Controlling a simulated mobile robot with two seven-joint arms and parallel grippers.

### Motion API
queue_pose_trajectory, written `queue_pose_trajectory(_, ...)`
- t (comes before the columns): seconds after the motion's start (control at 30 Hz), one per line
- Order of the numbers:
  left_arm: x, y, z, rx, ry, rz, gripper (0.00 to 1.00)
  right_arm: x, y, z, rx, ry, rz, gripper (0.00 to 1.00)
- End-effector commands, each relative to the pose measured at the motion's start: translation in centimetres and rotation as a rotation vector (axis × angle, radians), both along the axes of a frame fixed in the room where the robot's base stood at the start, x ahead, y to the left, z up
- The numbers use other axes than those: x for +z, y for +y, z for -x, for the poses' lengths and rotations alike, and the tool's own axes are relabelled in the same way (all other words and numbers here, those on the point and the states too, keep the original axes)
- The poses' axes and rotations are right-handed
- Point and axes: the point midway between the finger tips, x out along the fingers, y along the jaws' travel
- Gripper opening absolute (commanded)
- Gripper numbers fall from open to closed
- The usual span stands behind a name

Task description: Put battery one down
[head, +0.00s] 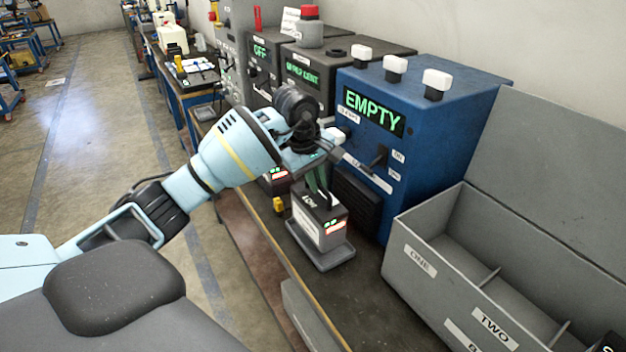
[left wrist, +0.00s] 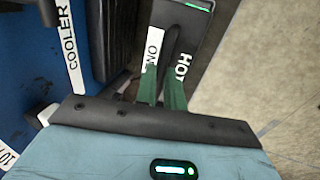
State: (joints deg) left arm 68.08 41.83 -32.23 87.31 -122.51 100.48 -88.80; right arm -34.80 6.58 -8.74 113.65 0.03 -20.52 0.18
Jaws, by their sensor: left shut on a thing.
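A dark battery (head: 318,222) with a black handle is at a grey base plate (head: 330,258) on the bench; I cannot tell if it rests fully on it. My left gripper (head: 316,182) is above it, its green fingers shut on the handle. In the left wrist view the fingers (left wrist: 164,88) close around the handle of this battery (left wrist: 200,25). Another battery (head: 276,183) stands behind, partly hidden by my arm. My right gripper is out of view.
A blue cooler box (head: 440,120) showing "EMPTY" stands close behind the held battery. A grey bin (head: 405,270) with compartments labelled ONE and TWO is at the right. The bench (head: 370,315) is clear in front of the bin. Other grey machines (head: 305,75) stand further back.

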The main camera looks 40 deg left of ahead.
Motion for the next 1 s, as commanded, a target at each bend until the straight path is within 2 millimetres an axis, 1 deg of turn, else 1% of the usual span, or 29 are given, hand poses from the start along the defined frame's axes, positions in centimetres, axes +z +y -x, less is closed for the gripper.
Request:
queue_pose_trajectory(0.03, 0.7, -0.3, -0.5, -0.001, -0.014, 0.005, 0.0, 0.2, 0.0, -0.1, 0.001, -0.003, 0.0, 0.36)
queue_pose_trajectory(0.07, 0.5, -0.3, -0.5, -0.001, -0.013, 0.004, 0.0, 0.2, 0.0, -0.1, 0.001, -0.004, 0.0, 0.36)
queue_pose_trajectory(0.3, -1.8, -0.2, -0.4, 0.001, -0.014, 0.004, 0.0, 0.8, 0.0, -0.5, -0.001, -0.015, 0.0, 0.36)
queue_pose_trajectory(0.43, -2.7, -0.2, -0.5, 0.0, -0.015, 0.003, 0.0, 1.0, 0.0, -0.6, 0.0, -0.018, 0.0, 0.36)
queue_pose_trajectory(0.8, -3.0, -0.2, -0.5, 0.0, -0.015, 0.002, 0.0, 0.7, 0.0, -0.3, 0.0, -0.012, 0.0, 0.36)
queue_pose_trajectory(0.83, -3.5, -0.2, -0.3, -0.001, -0.003, 0.0, 0.13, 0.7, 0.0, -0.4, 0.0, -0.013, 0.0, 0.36)
queue_pose_trajectory(0.97, -3.5, -0.2, -0.3, -0.001, -0.003, 0.0, 0.3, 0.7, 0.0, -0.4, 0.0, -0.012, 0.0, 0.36)
queue_pose_trajectory(1.0, -3.5, -0.2, -0.3, -0.001, -0.003, 0.0, 0.32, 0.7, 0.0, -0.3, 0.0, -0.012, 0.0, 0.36)
